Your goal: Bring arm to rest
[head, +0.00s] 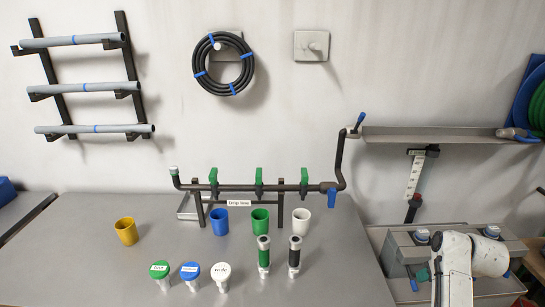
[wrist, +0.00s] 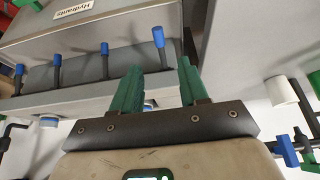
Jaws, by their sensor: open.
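My arm (head: 457,266) shows at the lower right of the head view, white and folded in front of a grey box. My gripper (wrist: 158,82) shows in the wrist view with its two green fingers apart and nothing between them. In that view the fingers point towards a grey unit (wrist: 85,78) with several blue-tipped levers and a label reading "Hydrants". I cannot tell whether the fingers touch it. In the head view the gripper is mostly hidden by the arm.
The grey bench (head: 110,272) carries yellow (head: 126,231), blue (head: 220,222), green (head: 260,221) and white (head: 301,222) cups, capped pieces and two upright cylinders. A dark pipe manifold (head: 240,187) stands behind them. A shelf (head: 430,140) projects above right. The bench's left front is clear.

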